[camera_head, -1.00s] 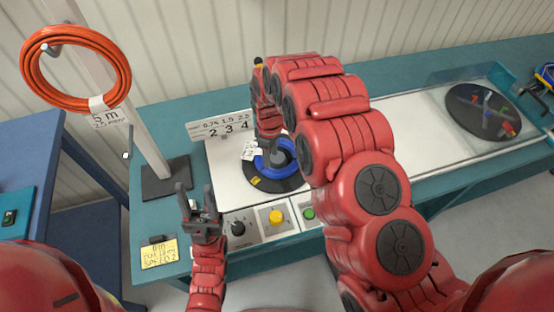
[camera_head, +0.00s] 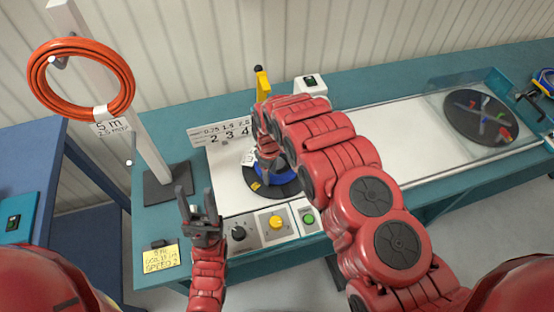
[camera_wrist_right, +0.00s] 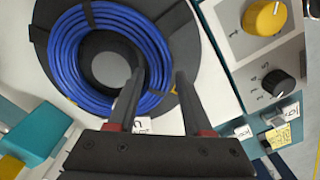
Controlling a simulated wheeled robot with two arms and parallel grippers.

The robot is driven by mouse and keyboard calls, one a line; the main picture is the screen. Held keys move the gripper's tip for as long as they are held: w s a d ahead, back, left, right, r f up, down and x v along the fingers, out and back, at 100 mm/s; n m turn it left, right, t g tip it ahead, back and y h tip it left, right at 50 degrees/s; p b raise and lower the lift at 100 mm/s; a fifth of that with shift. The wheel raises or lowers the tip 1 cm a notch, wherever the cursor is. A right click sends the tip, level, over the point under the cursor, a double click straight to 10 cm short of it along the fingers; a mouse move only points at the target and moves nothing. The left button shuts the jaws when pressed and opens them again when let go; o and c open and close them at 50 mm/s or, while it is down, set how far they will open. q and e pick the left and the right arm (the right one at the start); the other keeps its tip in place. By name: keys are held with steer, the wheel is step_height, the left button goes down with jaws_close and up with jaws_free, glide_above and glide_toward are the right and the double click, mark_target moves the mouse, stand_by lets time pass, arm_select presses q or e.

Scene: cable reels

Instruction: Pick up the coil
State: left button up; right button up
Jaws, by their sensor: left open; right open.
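A blue coil (camera_head: 283,176) lies flat on a round black disc (camera_head: 288,189) set in the white machine top. My right arm covers much of it in the head view. In the right wrist view the coil (camera_wrist_right: 70,52) is tied with black bands around a dark hub. My right gripper (camera_wrist_right: 158,78) is open over its near side. One finger overlaps the ring's inner edge and the other is beyond its outer edge. How far the tips are above the disc I cannot tell. My left gripper (camera_head: 196,195) is open and empty, left of the control panel.
An orange coil (camera_head: 38,82) hangs on a grey post at left. A panel with a yellow knob (camera_head: 276,222) and a black knob (camera_head: 238,233) is in front of the disc. A second disc (camera_head: 481,117) with colored parts is under a clear cover at right.

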steer(key=shift+f, duration=0.7)
jaws_close()
stand_by(1.0)
